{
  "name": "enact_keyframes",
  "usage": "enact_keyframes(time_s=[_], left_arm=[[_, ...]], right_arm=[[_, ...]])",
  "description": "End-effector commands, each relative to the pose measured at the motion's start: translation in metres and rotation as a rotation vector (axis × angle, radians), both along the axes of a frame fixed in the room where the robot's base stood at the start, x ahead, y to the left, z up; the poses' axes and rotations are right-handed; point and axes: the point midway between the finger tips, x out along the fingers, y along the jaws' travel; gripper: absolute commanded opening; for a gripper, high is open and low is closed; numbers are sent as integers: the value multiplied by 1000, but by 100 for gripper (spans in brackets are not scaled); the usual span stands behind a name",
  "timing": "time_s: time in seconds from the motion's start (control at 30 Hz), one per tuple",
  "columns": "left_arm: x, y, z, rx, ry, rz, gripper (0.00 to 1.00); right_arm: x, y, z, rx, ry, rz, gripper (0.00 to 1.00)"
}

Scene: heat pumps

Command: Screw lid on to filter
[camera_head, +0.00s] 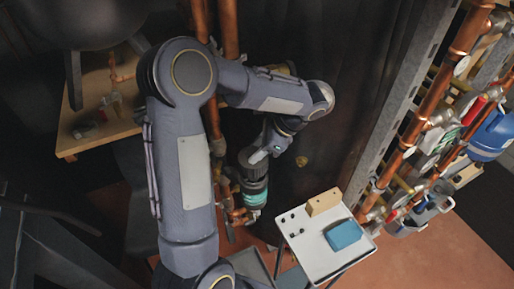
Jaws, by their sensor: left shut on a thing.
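My left arm reaches in from the lower left, bends over at the top and points down at the pipework in the middle. My left gripper (256,156) is shut on the dark lid (252,170), seen from above. Directly below the lid is the teal part of the filter (255,195), in line with it and upright or slightly tilted. The lid and filter look in contact, but I cannot tell how far the thread is engaged. The fingertips are small and partly hidden. My right gripper is not in view.
Copper pipes (214,120) run down behind my arm. A white tray table (320,262) at the lower right holds a wooden block (323,201), a blue item (343,235) and small dark pieces. A wooden table (95,140) is at the left. Pipes and valves (440,115) line the right.

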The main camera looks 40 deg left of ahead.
Motion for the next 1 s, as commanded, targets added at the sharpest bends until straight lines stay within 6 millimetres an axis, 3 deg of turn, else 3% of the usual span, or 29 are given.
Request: enact_keyframes(time_s=[1.0], left_arm=[[0, 0, -18, 0, -1, -1, 10]], right_arm=[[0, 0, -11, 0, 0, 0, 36]])
